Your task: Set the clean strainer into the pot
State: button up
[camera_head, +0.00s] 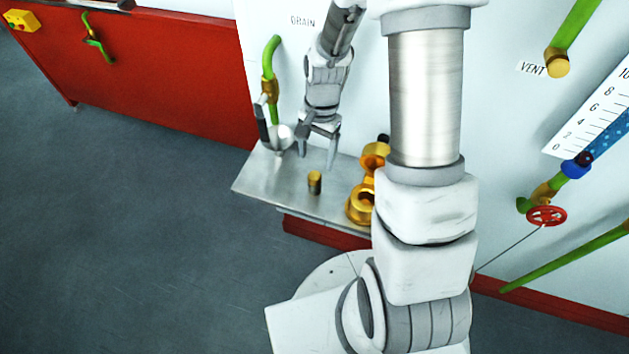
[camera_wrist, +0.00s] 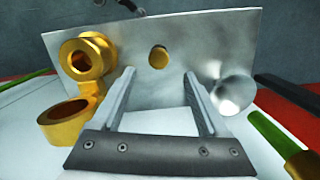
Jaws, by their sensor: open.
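A small brass cylinder, which looks like the strainer (camera_head: 314,182), stands upright on the metal shelf. It also shows in the wrist view (camera_wrist: 158,57), beyond the fingertips and lined up with the gap between them. The brass pot (camera_head: 360,207) stands to its right, a wide round body with an open top; its open ring (camera_wrist: 66,124) is at left in the wrist view. My gripper (camera_head: 319,161) is open and empty, pointing down above the shelf, behind the small cylinder in the head view. It also shows in the wrist view (camera_wrist: 159,74). Mesh cannot be made out.
A brass fitting (camera_head: 374,155) rises behind the pot. The shelf (camera_head: 262,176) is bare at its left front. A red valve wheel (camera_head: 547,216) is at right.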

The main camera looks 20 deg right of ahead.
aim_at(315, 175)
jog(key=shift+s+a+f+p, duration=0.1)
jog(key=shift+s+f, duration=0.05)
jog(key=shift+f, duration=0.95)
jog(key=shift+s+a+f+p, duration=0.1)
jog(key=shift+f, duration=1)
jog(key=shift+s+a+f+p, duration=0.1)
jog(key=shift+s+f, duration=0.05)
jog(key=shift+f, duration=0.95)
grip_shut()
